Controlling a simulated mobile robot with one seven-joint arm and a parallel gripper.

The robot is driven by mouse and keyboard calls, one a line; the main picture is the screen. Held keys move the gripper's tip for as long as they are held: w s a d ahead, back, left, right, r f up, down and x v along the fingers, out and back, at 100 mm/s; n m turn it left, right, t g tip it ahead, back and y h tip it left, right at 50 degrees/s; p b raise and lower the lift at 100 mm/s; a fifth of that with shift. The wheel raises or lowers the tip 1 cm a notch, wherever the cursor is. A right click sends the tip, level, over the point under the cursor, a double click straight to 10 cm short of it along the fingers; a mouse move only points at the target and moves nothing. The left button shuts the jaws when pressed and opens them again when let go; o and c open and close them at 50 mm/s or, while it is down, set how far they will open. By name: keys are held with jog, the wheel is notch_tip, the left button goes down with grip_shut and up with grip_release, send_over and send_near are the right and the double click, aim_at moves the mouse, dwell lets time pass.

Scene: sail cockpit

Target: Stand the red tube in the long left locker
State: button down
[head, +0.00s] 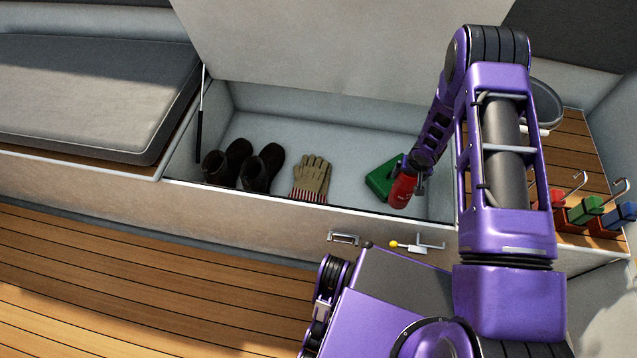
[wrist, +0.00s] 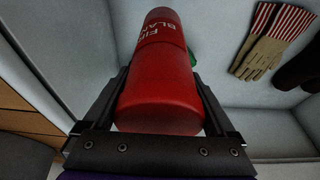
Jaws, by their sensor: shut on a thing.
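The red tube (wrist: 160,85) is held between the two fingers of my gripper (wrist: 160,110), which is shut on it. White lettering shows on the tube in the wrist view. In the head view the red tube (head: 402,190) is at the right end of the open long locker (head: 270,212), close to a green box, and appears tilted. My gripper (head: 418,170) is at its upper end there, partly hidden by my arm. I cannot tell whether the tube touches the locker floor.
Inside the locker are dark boots (head: 256,172), striped-cuff gloves (head: 311,178) and the green box (head: 382,180). Its raised lid (head: 300,45) stands behind. Red, green and blue hooked items (head: 586,210) stand at the right. The locker floor between gloves and green box is clear.

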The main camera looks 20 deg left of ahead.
aim_at(407, 184)
jog(key=shift+a+f, duration=0.25)
jog(key=shift+f, duration=0.4)
notch_tip(407, 184, down, 10)
jog(key=shift+w+r+b, duration=0.1)
jog(key=shift+r+b, duration=0.05)
jog(key=shift+b, duration=0.95)
jog(key=shift+f, duration=0.2)
grip_release()
jog(key=p+v, duration=0.2)
jog(key=v, duration=1)
jog(key=shift+r, duration=0.25)
